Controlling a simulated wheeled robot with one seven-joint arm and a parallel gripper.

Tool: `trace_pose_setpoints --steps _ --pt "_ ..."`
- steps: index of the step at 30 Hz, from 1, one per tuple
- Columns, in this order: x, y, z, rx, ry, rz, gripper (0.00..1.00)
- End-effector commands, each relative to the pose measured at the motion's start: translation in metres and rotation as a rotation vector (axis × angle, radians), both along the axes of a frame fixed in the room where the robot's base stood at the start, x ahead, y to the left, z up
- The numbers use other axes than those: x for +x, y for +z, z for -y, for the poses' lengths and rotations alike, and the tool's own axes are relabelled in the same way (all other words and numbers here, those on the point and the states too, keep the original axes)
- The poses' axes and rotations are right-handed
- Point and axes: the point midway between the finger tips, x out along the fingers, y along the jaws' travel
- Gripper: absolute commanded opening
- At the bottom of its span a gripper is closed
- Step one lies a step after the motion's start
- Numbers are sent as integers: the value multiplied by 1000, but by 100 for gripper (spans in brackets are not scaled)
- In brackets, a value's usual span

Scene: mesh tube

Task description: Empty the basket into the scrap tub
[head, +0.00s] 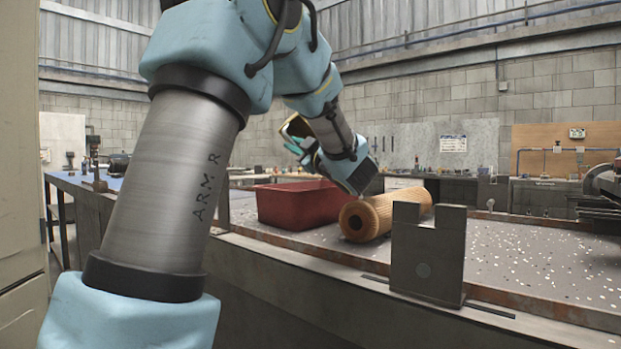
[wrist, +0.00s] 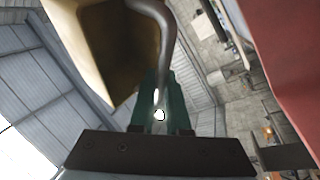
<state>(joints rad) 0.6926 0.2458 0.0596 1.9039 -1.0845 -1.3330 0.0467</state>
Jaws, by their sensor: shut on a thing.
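My gripper (head: 298,148) is raised above the bench, up and to the right of the red scrap tub's left end. In the wrist view its green fingers (wrist: 157,105) are shut on the curved grey handle (wrist: 163,40) of the basket. The basket (wrist: 112,40) is tan-yellow in the wrist view; in the head view a small part of the basket (head: 297,127) shows, tilted, beside the fingers. I cannot see what is in it. The scrap tub (head: 297,205) stands on the bench below; its red wall (wrist: 298,55) fills the wrist view's right edge. Its inside is hidden.
A tan mesh tube (head: 385,212) lies on the bench right of the tub. A grey notched block (head: 428,260) stands at the bench's front edge. Small pale bits are scattered over the bench top (head: 530,255) at right. My upper arm hides much of the left.

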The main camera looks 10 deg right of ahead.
Motion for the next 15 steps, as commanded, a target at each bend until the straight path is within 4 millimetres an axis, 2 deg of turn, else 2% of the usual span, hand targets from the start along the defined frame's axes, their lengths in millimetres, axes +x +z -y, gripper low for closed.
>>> trace_pose_setpoints --steps 1,6,12,15 --pt "2 13 1 21 2 -33 0" --pt "8 17 4 92 6 -138 0" --pt "14 -4 8 153 9 -229 0" --pt "14 -5 8 155 10 -232 0"
